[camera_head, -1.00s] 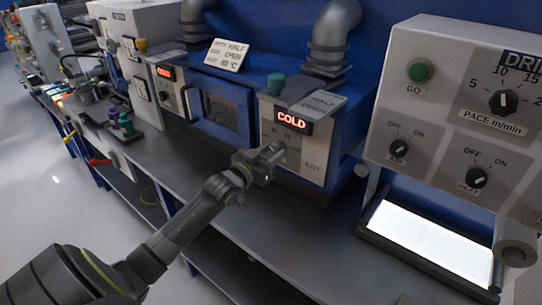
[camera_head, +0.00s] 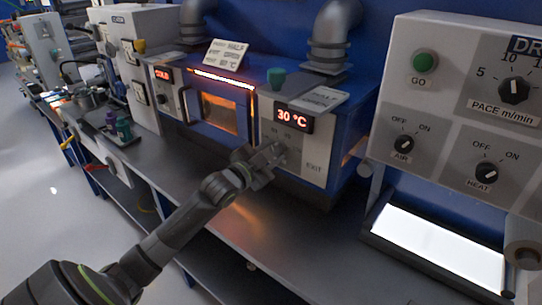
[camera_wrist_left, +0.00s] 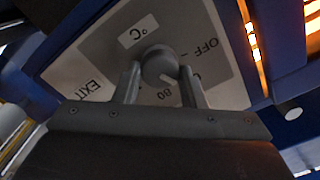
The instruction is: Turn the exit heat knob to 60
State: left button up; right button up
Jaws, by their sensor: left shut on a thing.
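The exit panel (camera_head: 308,148) is the grey-white right front of the blue oven, marked EXIT. Its red display (camera_head: 292,119) reads 30 °C. My left gripper (camera_head: 272,158) is at this panel and covers most of the knob. In the left wrist view the round grey exit heat knob (camera_wrist_left: 159,64) sits between the two fingers of my left gripper (camera_wrist_left: 160,75), which is shut on it. OFF, 80, °C and EXIT show upside down around the knob. The knob's pointer is not clear. My right gripper is out of view.
The oven window (camera_head: 219,112) glows orange. The left display (camera_head: 137,74) appears to read COLD. A grey bench (camera_head: 250,222) runs below the oven. At right stands a drier control box (camera_head: 450,120) with a green button and several knobs, above a bright white panel (camera_head: 437,245).

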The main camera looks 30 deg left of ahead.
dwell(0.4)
pick_arm(q)
jog(key=o, duration=1)
jog(key=s+a+p, duration=0.1)
jog(key=s+p, duration=0.1)
jog(key=s, duration=1.5)
jog(key=shift+s+a, duration=0.2)
